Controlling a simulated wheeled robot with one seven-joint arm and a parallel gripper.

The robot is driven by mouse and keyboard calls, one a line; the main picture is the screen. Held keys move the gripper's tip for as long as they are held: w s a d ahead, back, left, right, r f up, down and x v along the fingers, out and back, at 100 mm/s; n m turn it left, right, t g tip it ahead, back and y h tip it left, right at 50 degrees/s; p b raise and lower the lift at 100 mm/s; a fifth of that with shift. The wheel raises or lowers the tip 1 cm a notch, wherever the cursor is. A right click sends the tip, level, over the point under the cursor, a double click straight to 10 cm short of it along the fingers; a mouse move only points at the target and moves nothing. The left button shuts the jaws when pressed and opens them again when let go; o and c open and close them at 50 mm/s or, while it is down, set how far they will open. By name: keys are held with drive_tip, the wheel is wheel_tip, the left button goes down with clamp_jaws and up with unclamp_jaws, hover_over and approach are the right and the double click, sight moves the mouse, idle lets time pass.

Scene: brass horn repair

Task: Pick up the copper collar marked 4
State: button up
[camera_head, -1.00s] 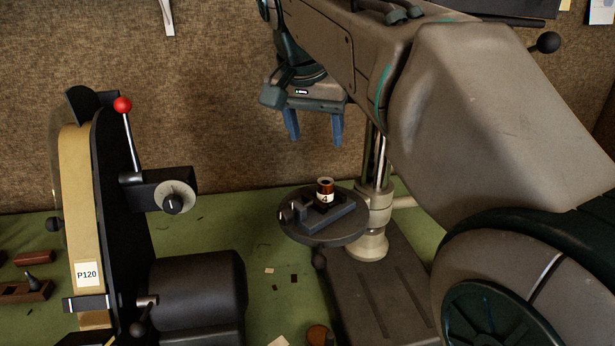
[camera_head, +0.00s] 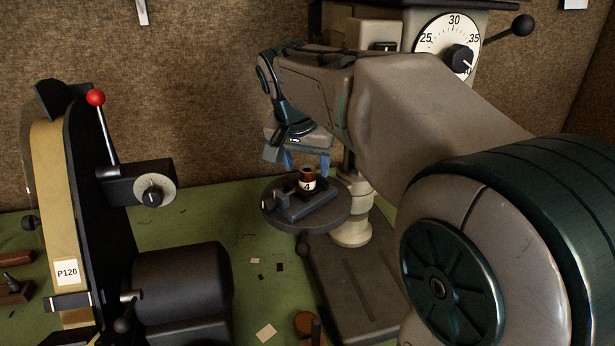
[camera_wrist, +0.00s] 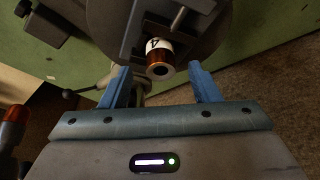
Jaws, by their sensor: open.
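The copper collar marked 4 (camera_head: 307,180) stands upright in a small dark vise (camera_head: 307,205) on the drill press's round table (camera_head: 338,218). It has a white label with a 4 around it. In the wrist view the collar (camera_wrist: 160,68) shows its open end, just beyond the fingertips and between their lines. My gripper (camera_head: 307,160) is open and empty, its blue fingers just above and behind the collar in the head view. In the wrist view the fingers (camera_wrist: 158,82) are spread to either side of the collar, apart from it.
A belt sander marked P120 (camera_head: 67,272) with a red-knobbed lever (camera_head: 96,97) stands at the left. The drill press column (camera_head: 352,195) rises close behind the round table. Scraps lie on the green bench (camera_head: 190,215), with open room between sander and press.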

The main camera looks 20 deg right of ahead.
drive_tip(key=shift+w+d+f, duration=0.1)
drive_tip(key=shift+w+f, duration=0.2)
drive_tip(key=shift+f, duration=0.35)
drive_tip(key=c, duration=1.2)
drive_tip(key=shift+o, duration=0.2)
drive_tip(key=shift+r, duration=0.15)
